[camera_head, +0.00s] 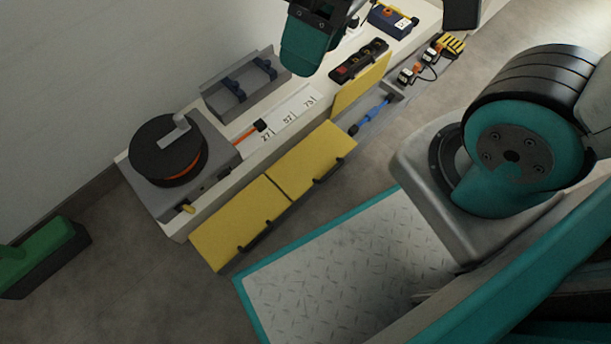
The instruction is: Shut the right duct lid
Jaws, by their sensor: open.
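The right duct lid (362,88) is a yellow panel standing raised along the back edge of its duct compartment. Below it the compartment is open, and a blue tool (372,115) lies inside. Two other yellow lids, the left one (238,225) and the middle one (313,172), lie flat over the duct, each with a dark handle at its front edge. My gripper (323,14) shows only in part at the top edge, dark beside a teal arm part, above the bench and left of the raised lid. Its fingertips cannot be made out clearly. Nothing is seen held.
On the bench are a black reel (168,150), a grey tray (243,88) with blue clips, a numbered strip (288,118) and a dark switch box (358,61). A green-topped box (42,250) stands on the floor.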

